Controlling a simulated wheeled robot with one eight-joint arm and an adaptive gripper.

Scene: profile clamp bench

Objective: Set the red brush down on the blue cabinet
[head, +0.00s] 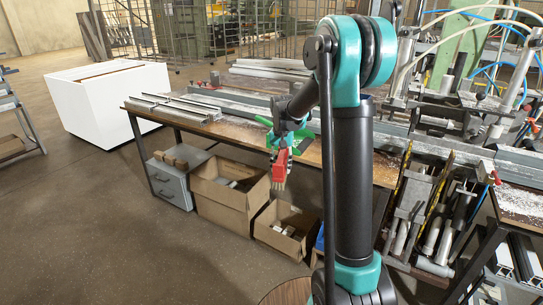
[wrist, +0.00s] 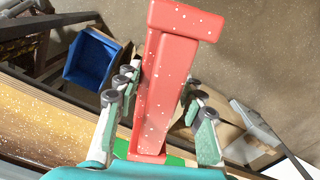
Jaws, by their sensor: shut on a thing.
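My gripper (head: 280,150) is shut on the red brush (head: 281,168) and holds it in the air in front of the workbench edge, bristles pointing down in the head view. In the wrist view, the red speckled brush (wrist: 165,90) stands between the finger pads of my gripper (wrist: 160,105). A grey-blue cabinet (head: 172,188) stands under the left end of the bench, left of and apart from my gripper. Small brown blocks sit on the cabinet's top, and the bench hides part of it.
The wooden workbench (head: 310,150) carries metal profiles. Cardboard boxes (head: 222,208) (head: 285,240) stand on the floor right of the cabinet. A blue bin (wrist: 92,60) shows in the wrist view. A white box (head: 112,108) stands farther left. The floor in front of the cabinet is clear.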

